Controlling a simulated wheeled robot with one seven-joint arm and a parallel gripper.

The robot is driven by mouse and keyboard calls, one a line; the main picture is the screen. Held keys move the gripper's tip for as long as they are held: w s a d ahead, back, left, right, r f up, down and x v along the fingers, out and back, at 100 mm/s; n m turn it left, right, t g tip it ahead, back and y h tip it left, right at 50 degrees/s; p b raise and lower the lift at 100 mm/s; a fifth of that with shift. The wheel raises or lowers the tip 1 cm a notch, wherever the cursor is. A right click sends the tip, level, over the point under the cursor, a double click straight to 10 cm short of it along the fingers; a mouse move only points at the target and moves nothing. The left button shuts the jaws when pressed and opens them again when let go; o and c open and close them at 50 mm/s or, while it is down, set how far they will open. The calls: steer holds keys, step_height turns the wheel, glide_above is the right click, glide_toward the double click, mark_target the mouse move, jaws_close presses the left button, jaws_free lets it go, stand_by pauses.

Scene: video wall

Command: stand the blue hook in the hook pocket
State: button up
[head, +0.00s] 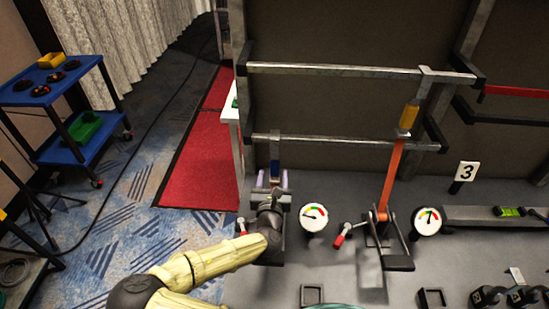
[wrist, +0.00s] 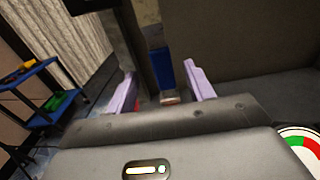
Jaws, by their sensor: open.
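A narrow upright blue piece, which looks like the blue hook (head: 275,169), shows low in front of the rack with a grey metal part above it. It also shows in the wrist view (wrist: 162,68), with a pale metal end at its bottom. My gripper (head: 273,180) has its two lilac fingers open, one on each side of the blue piece in the picture. In the wrist view my gripper (wrist: 163,88) shows a gap on both sides of the blue piece; I cannot tell how far beyond the fingertips it is. I cannot tell for sure which fixture is the hook pocket; a small square dark frame (head: 312,294) lies at the front.
An orange strap (head: 393,175) runs from a ratchet up to an amber handle (head: 409,117) on the rack, right of my gripper. Round gauges (head: 314,218) and a red-handled lever (head: 342,236) stand close by. A blue cart (head: 50,82) is far left. The grey deck has bare patches.

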mark_target(275, 157)
steer(key=w+p, duration=0.1)
steer(key=w, duration=0.6)
steer(key=shift+w+d, duration=0.4)
steer(key=shift+w, duration=0.05)
steer(key=shift+a, duration=0.1)
steer(key=shift+s+a, duration=0.1)
steer(key=c, duration=1)
steer(key=o, duration=0.3)
steer(key=c, duration=0.3)
steer(key=shift+r, duration=0.1)
steer(key=shift+r+p, duration=1.05)
steer(key=shift+r, duration=0.5)
